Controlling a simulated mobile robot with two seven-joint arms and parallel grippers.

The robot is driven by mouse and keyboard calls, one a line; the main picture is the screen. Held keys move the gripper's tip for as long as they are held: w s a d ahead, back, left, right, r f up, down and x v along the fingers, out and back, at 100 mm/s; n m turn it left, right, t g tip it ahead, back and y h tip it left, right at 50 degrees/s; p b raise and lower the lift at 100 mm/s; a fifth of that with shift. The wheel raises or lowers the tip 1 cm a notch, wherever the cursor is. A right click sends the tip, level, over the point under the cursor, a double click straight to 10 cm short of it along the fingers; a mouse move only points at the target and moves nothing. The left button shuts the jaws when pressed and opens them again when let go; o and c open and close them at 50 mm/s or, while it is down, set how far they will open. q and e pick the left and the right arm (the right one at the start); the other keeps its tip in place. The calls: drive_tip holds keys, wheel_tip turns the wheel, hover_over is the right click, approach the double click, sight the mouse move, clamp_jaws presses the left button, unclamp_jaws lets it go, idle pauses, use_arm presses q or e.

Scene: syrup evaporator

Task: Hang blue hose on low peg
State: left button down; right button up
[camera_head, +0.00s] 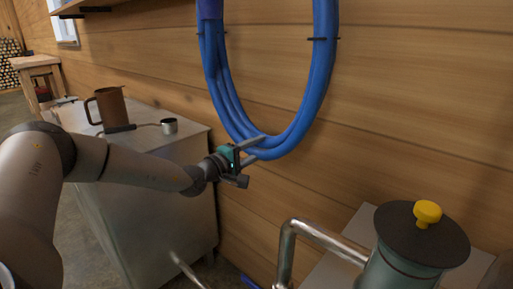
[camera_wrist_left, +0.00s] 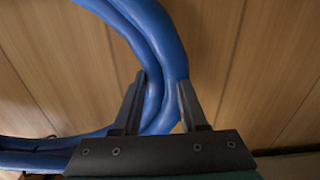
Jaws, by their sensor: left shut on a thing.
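The blue hose (camera_head: 318,85) is a coil of several loops hanging against the wooden wall in the head view, with dark ties around it. Its top is out of the frame, so the peg and what holds the coil above are hidden. My left gripper (camera_head: 258,147) is at the bottom of the coil, shut on the hose. In the left wrist view the blue hose (camera_wrist_left: 150,45) runs between the two fingers of my left gripper (camera_wrist_left: 160,100). My right gripper is not in the head view.
At lower right stand a bent metal pipe (camera_head: 290,245) and a green canister with a dark lid (camera_head: 415,240) and yellow knob. A wooden stool (camera_head: 38,65) is far left.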

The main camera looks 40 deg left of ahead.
use_arm(q)
drive_tip(key=shift+r, duration=0.35)
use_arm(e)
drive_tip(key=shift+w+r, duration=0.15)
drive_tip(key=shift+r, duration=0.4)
use_arm(q)
drive_tip(key=c, duration=0.9)
unclamp_jaws()
drive_tip(key=o, duration=0.5)
drive_tip(key=shift+f, duration=0.1)
drive_tip(key=shift+c, duration=0.2)
drive_tip(key=shift+o, duration=0.6)
drive_tip(key=shift+s+f, duration=0.1)
drive_tip(key=shift+f, duration=0.3)
drive_tip(key=o, duration=0.3)
drive_tip(key=shift+r, duration=0.1)
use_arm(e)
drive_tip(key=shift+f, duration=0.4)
